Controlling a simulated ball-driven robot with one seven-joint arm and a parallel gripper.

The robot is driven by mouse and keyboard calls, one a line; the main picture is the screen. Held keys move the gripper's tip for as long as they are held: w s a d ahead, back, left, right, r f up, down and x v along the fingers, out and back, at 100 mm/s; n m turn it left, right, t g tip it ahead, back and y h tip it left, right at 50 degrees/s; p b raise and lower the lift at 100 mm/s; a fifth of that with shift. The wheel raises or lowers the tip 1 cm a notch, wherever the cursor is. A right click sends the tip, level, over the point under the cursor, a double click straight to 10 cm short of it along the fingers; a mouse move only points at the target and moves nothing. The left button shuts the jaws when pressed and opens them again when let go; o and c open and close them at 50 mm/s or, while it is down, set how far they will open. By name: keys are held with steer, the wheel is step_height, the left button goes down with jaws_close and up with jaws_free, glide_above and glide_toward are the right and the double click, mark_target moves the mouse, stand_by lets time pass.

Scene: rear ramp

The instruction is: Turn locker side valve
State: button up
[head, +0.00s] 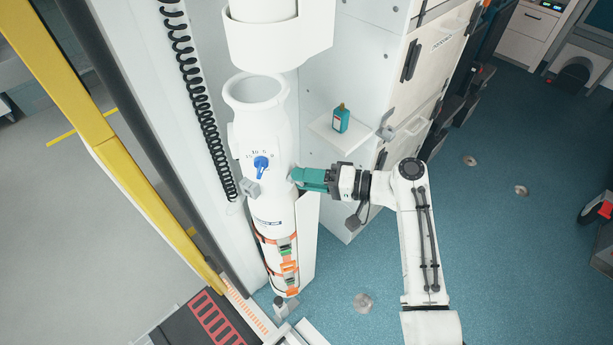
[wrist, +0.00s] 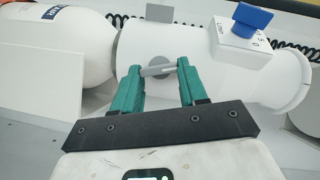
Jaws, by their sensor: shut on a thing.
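The side valve (wrist: 157,72) is a small grey round fitting with a bar across it, on the side of a white cylinder (head: 275,202) standing against the locker. My gripper (head: 297,178) reaches the cylinder from the right. In the wrist view, the two green fingers (wrist: 158,69) are on either side of the grey bar, shut on it. The valve is mostly hidden by the fingers in the head view. A blue knob (head: 261,163) with number marks sits on the cylinder's front, left of my gripper; it also shows at the top right of the wrist view (wrist: 253,17).
A small shelf (head: 322,127) with a teal bottle (head: 341,120) is on the locker wall (head: 360,75), above my gripper. A black coiled cord (head: 190,85) hangs left of the cylinder. A yellow rail (head: 110,150) runs further left. Blue floor (head: 510,260) is open at right.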

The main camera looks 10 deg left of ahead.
steer(key=shift+s+a+f+m+y, duration=0.1)
steer(key=shift+m+y, duration=0.3)
steer(key=shift+m, duration=0.3)
steer(key=shift+s+a+f+m+y, duration=0.1)
steer(key=shift+m+y, duration=0.3)
steer(key=shift+m, duration=0.3)
steer(key=o, duration=0.8)
steer(key=shift+r, duration=0.1)
steer(key=shift+o, duration=1.3)
steer(key=shift+d, duration=0.1)
steer(key=shift+d, duration=0.1)
steer(key=s+d+b, duration=0.1)
steer(key=d, duration=0.9)
steer(key=shift+d+b, duration=0.2)
steer(key=shift+b, duration=0.1)
